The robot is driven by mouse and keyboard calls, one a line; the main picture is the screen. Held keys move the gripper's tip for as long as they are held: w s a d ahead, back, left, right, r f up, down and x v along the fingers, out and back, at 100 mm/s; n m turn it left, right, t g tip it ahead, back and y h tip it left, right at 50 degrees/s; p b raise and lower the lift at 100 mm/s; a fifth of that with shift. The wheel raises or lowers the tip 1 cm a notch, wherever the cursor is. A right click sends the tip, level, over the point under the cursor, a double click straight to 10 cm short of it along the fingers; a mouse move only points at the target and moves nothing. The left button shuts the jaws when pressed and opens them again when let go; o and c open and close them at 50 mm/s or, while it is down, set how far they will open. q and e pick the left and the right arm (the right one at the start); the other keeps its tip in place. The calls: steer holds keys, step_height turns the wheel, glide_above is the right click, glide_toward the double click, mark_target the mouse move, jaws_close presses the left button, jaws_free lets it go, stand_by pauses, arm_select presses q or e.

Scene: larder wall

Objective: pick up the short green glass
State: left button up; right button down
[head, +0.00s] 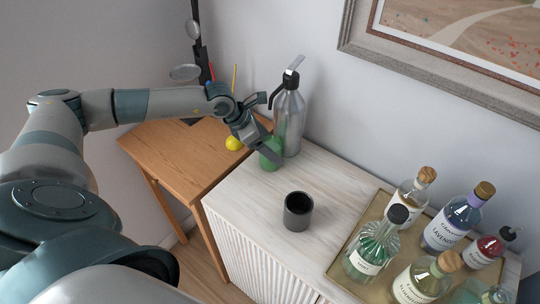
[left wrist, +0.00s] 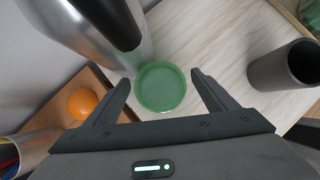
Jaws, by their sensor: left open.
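The short green glass (head: 270,156) stands on the pale wooden cabinet top, close in front of the steel siphon bottle. In the head view my left gripper (head: 264,140) is at the glass and partly covers it. In the left wrist view the round green glass (left wrist: 161,87) lies between the two fingertips of my left gripper (left wrist: 160,82). The fingers are spread, with a visible gap on each side of the glass. My right gripper is in neither view.
The siphon (head: 290,118) stands right behind the glass. A dark grey cup (head: 298,212) is nearer the front. Several bottles, including a lavender one (head: 450,225), stand on a tray at right. A yellow fruit (head: 234,143) is on the wooden table. Cabinet top between is clear.

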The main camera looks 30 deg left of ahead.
arm_select(q)
steer(key=c, duration=1.7)
steer(key=shift+o, duration=0.2)
steer(key=shift+w+r, duration=0.1)
steer(key=shift+r, duration=0.2)
steer(key=s+d+r+b, duration=0.7)
steer(key=d+r, duration=0.2)
steer(key=r, duration=0.1)
steer(key=shift+d+r, duration=0.15)
steer(key=shift+r, duration=0.05)
stand_by(0.8)
